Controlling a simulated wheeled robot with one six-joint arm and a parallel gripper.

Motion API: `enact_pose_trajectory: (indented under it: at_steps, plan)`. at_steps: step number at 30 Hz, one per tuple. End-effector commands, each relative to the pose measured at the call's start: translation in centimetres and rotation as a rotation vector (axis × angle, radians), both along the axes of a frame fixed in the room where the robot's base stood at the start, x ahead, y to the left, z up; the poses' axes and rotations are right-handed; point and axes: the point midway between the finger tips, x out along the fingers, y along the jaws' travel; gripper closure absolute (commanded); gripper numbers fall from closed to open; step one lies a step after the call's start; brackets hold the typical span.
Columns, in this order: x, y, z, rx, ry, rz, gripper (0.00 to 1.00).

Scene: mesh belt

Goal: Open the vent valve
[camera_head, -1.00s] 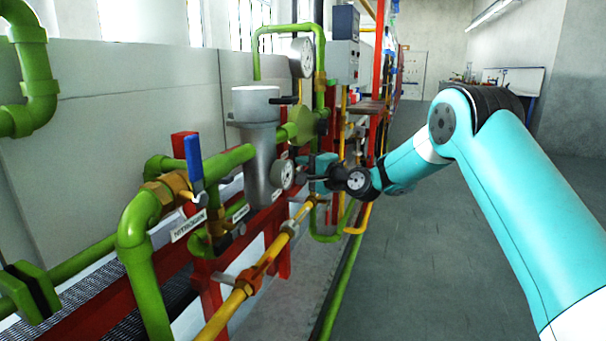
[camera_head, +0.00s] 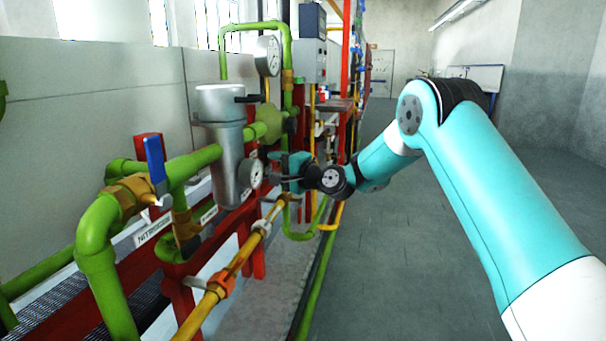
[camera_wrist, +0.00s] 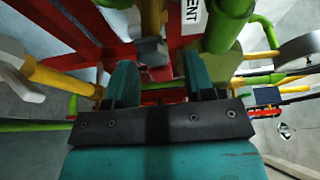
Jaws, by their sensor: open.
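In the wrist view a white label (camera_wrist: 193,14) reading "ENT", its start cut off, stands at the top by a thick green pipe (camera_wrist: 228,25). Left of the label, a yellowish upright fitting (camera_wrist: 152,20) with a small grey block (camera_wrist: 150,50) below it lies beyond my fingers, against red framework. I cannot tell for certain that this is the vent valve. My gripper (camera_wrist: 158,78) is open, its two teal fingers apart with nothing visibly held. In the head view my gripper (camera_head: 280,168) is right of the grey cylinder, beside the small gauge; its fingertips are hard to make out.
A grey cylinder (camera_head: 226,140), a small gauge (camera_head: 251,173), a larger gauge (camera_head: 267,56) and a yellow pipe (camera_head: 240,262) crowd the rack. The floor (camera_head: 410,230) at right is clear.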

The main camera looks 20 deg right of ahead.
Motion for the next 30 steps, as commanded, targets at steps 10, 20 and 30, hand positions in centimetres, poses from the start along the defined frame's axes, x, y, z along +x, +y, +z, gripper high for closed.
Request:
enact_pose_trajectory:
  at_steps: [10, 20, 30]
  plan:
    - [-7.2, -4.7, -0.2, 0.001, 0.002, -0.008, 0.51]
    - [-12.6, -7.9, -0.1, 0.001, -0.001, -0.005, 0.51]
    - [-13.6, -8.5, 0.0, -0.001, -0.003, -0.002, 0.51]
